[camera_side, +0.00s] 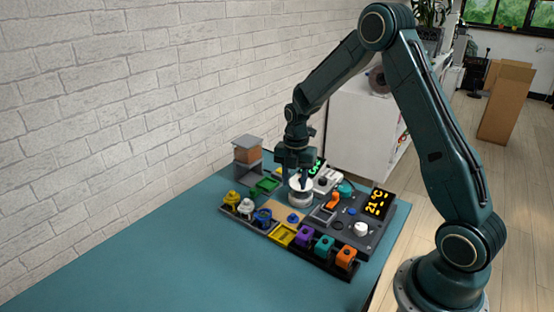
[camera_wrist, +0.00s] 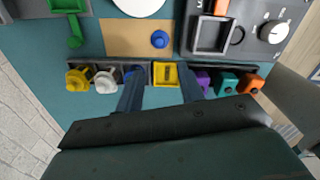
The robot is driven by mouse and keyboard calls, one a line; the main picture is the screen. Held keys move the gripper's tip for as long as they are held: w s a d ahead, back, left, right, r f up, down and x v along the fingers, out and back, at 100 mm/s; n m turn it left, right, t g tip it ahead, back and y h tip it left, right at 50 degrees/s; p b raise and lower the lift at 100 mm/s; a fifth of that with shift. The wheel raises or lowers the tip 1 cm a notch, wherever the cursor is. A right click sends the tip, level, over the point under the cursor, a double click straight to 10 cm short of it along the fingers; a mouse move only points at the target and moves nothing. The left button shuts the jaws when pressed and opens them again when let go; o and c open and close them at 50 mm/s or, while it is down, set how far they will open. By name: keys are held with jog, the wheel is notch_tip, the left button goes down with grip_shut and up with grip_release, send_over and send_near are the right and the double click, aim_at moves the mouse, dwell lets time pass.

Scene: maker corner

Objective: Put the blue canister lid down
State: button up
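The blue lid (camera_side: 293,218), a small round disc with a raised middle, lies on the tan mat; it also shows in the wrist view (camera_wrist: 160,39). A white round canister (camera_side: 300,198) stands just behind it, cut off at the top edge of the wrist view (camera_wrist: 138,6). My gripper (camera_side: 303,186) points down, in front of part of the white canister in the side view. In the wrist view my gripper (camera_wrist: 162,78) has its two fingers apart, with nothing held between them. The lid is beyond the fingertips there, clear of both.
The tan mat (camera_wrist: 115,44) is bordered by a front rack with yellow, white and blue knobbed pieces, a yellow tray (camera_side: 282,235) and purple, teal and orange pieces. A dark control panel (camera_side: 355,236) stands right. A green piece (camera_side: 266,185) lies behind. The front-left tabletop is clear.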

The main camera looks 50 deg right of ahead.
dwell(0.5)
jog(key=s+a+r+m+t, duration=0.1)
jog(key=s+a+r+m, duration=0.35)
jog(key=r, duration=0.35)
jog(key=s+a+r+m+t, duration=0.25)
jog(key=s+r+m, duration=0.2)
jog(key=r, duration=0.35)
jog(key=s+a+r+m+t, duration=0.1)
jog(key=s+a+r+m, duration=0.2)
jog(key=s+m, duration=0.3)
jog(key=s+a+r+m+t, duration=0.1)
jog(key=s+a+r+m, duration=0.2)
jog(key=s+m, duration=0.3)
jog(key=s+a, duration=0.1)
jog(key=s, duration=0.3)
jog(key=shift+r, duration=0.15)
